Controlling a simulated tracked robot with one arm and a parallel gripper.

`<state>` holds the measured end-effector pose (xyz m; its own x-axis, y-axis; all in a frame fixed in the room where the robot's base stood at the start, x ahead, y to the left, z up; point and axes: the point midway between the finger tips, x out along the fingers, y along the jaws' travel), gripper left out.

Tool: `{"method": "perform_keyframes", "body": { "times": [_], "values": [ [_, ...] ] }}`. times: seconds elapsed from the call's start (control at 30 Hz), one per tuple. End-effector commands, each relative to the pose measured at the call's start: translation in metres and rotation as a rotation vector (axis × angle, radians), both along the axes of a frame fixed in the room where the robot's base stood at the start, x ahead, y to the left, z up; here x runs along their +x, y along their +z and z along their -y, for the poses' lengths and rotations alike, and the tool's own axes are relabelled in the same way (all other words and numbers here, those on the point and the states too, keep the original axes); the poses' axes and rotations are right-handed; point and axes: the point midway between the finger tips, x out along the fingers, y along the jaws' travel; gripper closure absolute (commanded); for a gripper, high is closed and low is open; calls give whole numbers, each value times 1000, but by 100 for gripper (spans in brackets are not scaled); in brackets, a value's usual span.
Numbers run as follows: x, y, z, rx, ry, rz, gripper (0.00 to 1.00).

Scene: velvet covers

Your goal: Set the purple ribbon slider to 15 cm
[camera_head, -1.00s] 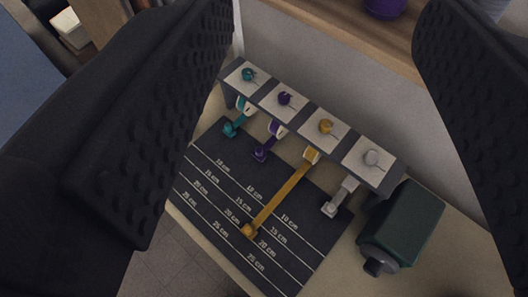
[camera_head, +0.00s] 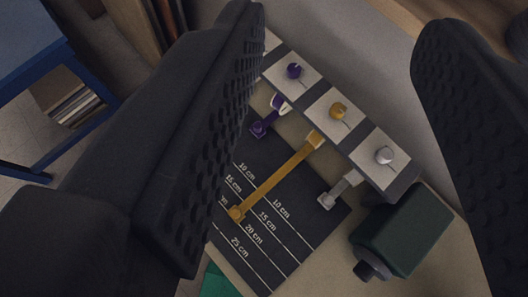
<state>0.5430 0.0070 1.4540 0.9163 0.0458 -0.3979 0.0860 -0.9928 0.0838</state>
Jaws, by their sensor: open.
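The purple slider (camera_head: 259,129) is the end of a short purple ribbon below the dark rack, near its slot, above the 10 cm line. A purple knob (camera_head: 294,71) sits on the white plate above it. The dark measuring mat (camera_head: 284,223) has white lines marked 10, 15, 20 and 25 cm; its left part is hidden by my left finger. My gripper (camera_head: 345,45) is open and empty, its two black fingers framing the view, with the rack between and beyond them.
The yellow ribbon (camera_head: 276,182) reaches out to about 20 cm. The grey ribbon (camera_head: 338,189) is short. A dark green box (camera_head: 402,231) stands right of the mat. A blue shelf (camera_head: 40,90) is at upper left. The teal ribbon is hidden.

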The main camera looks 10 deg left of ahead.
Motion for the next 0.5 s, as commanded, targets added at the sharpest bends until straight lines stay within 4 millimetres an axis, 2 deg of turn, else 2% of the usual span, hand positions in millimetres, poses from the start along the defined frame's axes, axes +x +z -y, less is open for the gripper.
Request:
{"method": "perform_keyframes", "body": {
  "times": [0.03, 0.2, 0.27, 0.5],
  "values": [
    [16, -19, -2, -15, 19, -35, 57],
    [58, -78, -7, -72, 90, -160, 57],
    [71, -97, -9, -92, 118, -196, 57],
    [118, -185, -17, -160, 242, -357, 57]
  ]
}}
